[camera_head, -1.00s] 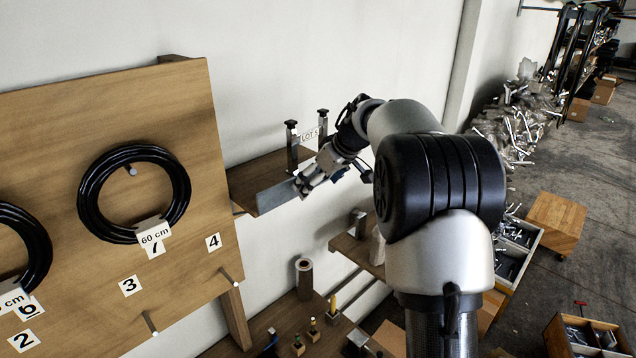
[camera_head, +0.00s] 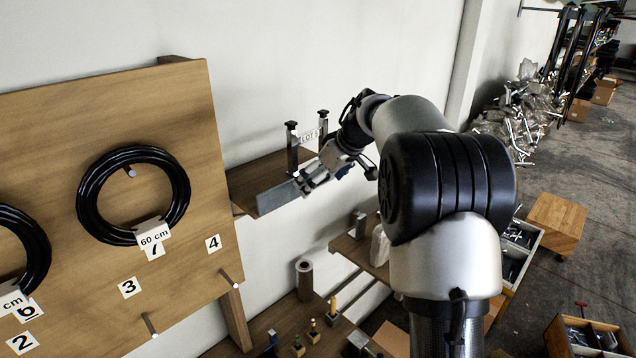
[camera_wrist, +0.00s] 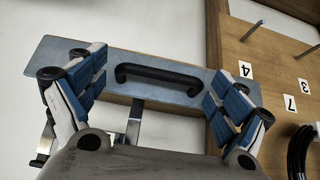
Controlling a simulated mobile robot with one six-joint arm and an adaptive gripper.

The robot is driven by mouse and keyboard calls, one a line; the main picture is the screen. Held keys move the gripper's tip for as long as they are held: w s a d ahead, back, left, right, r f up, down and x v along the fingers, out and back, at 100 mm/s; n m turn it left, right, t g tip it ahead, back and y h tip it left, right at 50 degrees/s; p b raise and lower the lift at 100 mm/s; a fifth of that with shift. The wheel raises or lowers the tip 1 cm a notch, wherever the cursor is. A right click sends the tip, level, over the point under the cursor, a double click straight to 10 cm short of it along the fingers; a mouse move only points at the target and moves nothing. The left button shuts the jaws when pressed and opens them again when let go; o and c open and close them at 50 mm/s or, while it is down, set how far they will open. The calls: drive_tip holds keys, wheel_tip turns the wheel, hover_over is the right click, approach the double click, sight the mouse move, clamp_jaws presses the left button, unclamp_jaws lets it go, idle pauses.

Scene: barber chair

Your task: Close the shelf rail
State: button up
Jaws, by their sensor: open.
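The shelf rail (camera_head: 278,197) is a flat grey metal plate standing along the front edge of a wooden shelf (camera_head: 262,172) on the wall. In the wrist view the plate (camera_wrist: 185,61) spans much of the picture, with a black bar handle (camera_wrist: 158,72) on its face. My gripper (camera_head: 308,181) is at the right end of the rail in the head view. In the wrist view my gripper (camera_wrist: 160,82) is open, with one blue-padded finger on each side of the handle. I cannot tell whether the fingers touch the plate.
Two upright metal posts with black knobs (camera_head: 292,148) stand on the shelf by a LOT label. A wooden pegboard (camera_head: 185,105) with black cable coils (camera_head: 86,200) is close on the left. A lower shelf (camera_head: 350,248) and a bench with small items lie below.

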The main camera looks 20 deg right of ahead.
drive_tip(key=v, duration=1)
drive_tip(key=shift+r, duration=0.2)
